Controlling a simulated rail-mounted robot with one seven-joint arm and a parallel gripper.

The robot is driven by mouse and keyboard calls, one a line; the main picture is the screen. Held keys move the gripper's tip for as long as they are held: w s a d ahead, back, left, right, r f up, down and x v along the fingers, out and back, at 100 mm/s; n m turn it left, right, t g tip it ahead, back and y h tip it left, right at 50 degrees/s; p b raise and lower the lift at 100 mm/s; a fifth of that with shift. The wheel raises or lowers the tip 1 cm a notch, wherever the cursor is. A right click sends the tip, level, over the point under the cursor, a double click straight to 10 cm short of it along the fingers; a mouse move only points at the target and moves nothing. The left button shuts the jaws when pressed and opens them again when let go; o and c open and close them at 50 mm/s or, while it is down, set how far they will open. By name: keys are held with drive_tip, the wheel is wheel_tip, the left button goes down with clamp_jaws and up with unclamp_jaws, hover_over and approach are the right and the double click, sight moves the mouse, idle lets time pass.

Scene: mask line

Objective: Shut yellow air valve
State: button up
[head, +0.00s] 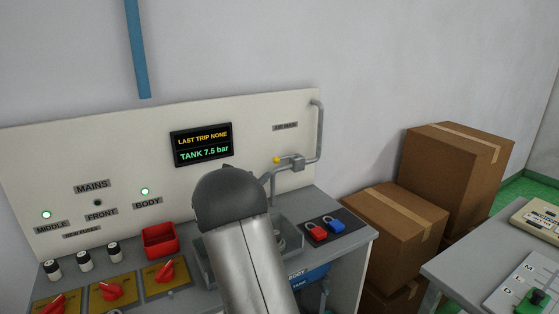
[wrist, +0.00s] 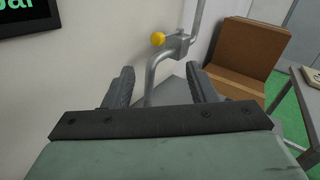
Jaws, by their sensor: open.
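The yellow air valve knob (head: 277,160) sits at the left of a grey valve body (head: 297,163) on a bent grey pipe at the panel's right side. In the wrist view the yellow knob (wrist: 157,39) is beside the valve body (wrist: 177,45), beyond my fingertips. My gripper (wrist: 162,82) is open and empty, its two dark fingers spread either side of the lower pipe in the picture. The knob is not between the fingers. In the head view my arm hides the gripper.
The panel (head: 255,113) carries a display (head: 202,145) reading TANK 7.5 bar. Red rotary switches (head: 165,272) and a red bin (head: 160,239) are at left. Cardboard boxes (head: 455,178) stand at right.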

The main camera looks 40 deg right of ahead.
sight(276, 161)
drive_tip(key=p+x, duration=0.3)
drive_tip(key=x, duration=1.2)
clamp_jaws()
